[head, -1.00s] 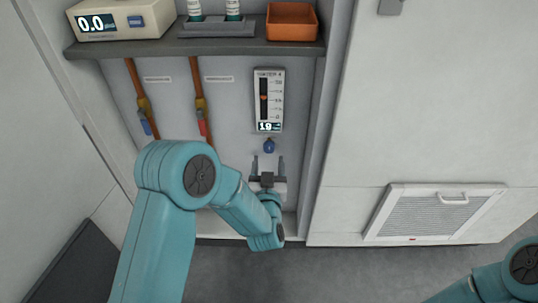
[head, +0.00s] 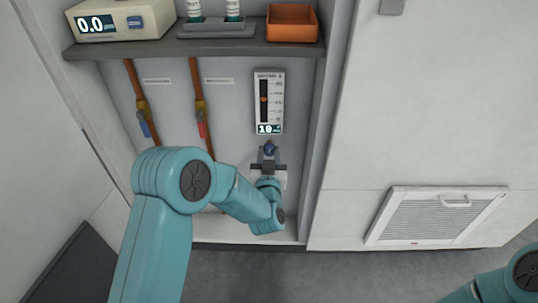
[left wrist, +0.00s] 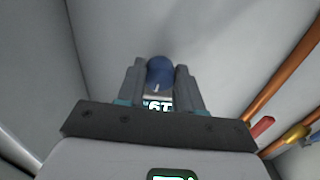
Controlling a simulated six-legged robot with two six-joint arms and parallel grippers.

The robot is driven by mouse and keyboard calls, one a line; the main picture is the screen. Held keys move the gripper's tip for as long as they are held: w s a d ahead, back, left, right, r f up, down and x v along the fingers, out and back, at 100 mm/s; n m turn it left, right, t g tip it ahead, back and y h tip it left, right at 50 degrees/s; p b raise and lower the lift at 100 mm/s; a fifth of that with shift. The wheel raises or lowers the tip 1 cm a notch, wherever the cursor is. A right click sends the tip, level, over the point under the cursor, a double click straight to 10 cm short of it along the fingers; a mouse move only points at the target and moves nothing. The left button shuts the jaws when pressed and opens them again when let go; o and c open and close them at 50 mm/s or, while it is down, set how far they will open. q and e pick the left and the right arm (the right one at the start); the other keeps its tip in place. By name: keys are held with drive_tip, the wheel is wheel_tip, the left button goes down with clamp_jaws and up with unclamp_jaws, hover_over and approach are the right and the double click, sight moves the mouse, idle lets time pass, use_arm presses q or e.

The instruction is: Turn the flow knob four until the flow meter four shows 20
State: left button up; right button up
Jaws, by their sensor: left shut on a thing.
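The flow knob four (head: 270,147) is a small blue knob on the back panel, just below the flow meter four (head: 268,101). The meter is a white upright panel with a dark scale, an orange marker and a small digital display that appears to read 19. My left gripper (head: 269,153) is at the knob from below, shut on it. In the left wrist view the knob (left wrist: 159,72) sits between the two fingers of the left gripper (left wrist: 160,80), and part of the display shows upside down behind. My right gripper is out of view.
Two copper pipes, with a blue valve handle (head: 144,127) and a red valve handle (head: 202,129), run left of the meter. A shelf (head: 195,46) above holds a box reading 0.0 (head: 120,20) and an orange tray (head: 292,35). A vent (head: 430,218) is right.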

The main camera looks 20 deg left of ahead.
use_arm(q)
drive_tip(key=shift+m, duration=0.5)
drive_tip(key=o, duration=1)
drive_tip(key=shift+o, duration=0.2)
drive_tip(key=p+v, duration=0.3)
drive_tip(key=v, duration=1.3)
drive_tip(key=shift+s, duration=0.2)
